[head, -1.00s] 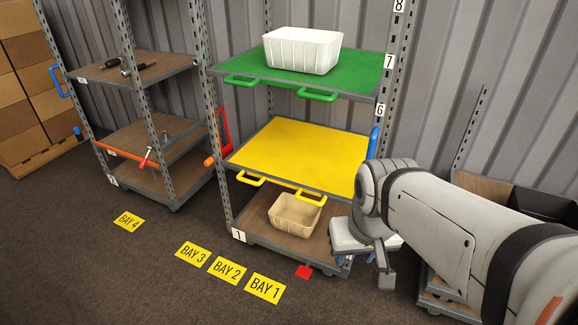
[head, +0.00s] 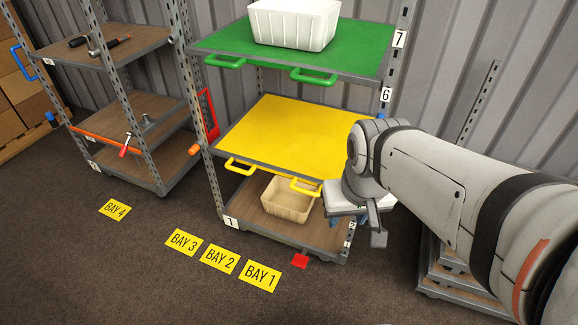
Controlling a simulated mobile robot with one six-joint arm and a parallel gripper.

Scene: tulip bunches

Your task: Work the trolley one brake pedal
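Trolley one (head: 231,222), with a "1" plate on its lower left corner, stands at the centre. Its red brake pedal (head: 300,261) sticks out low at the front edge, near the floor, to the right of the BAY 1 floor label. Whether the pedal is pressed or raised I cannot tell. My arm reaches in from the right, and my gripper (head: 377,236) hangs right of the pedal and above it, in front of the trolley's right side. It is apart from the pedal. Its fingers are not clear enough to show their opening.
The trolley carries a green shelf (head: 225,42) with a white bin (head: 294,24), a yellow shelf (head: 275,130) and a beige bin (head: 287,200) on its wooden deck. Yellow handles (head: 305,187) jut forward. Another trolley (head: 110,103) stands left. Dark floor lies open in front.

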